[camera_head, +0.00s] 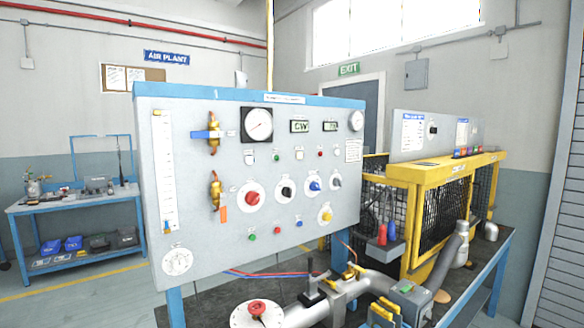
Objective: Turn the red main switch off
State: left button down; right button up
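A red rotary knob (252,197) on a round white plate sits on the front of the grey panel (200,262), left of centre. It is the likely red main switch, but its label and pointer are too small to read. To its right are a black knob (286,191), a blue knob (315,185) and another dark knob (335,181); a yellow knob (326,214) is lower. Neither of my grippers shows in the head view, and nothing covers the red knob.
Small buttons, gauges (258,124) and brass valves are on the panel. A yellow guard frame (430,172) stands at right, and a blue workbench (75,203) at left.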

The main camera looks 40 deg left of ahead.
aim_at(252, 198)
jog(key=u, duration=1.3)
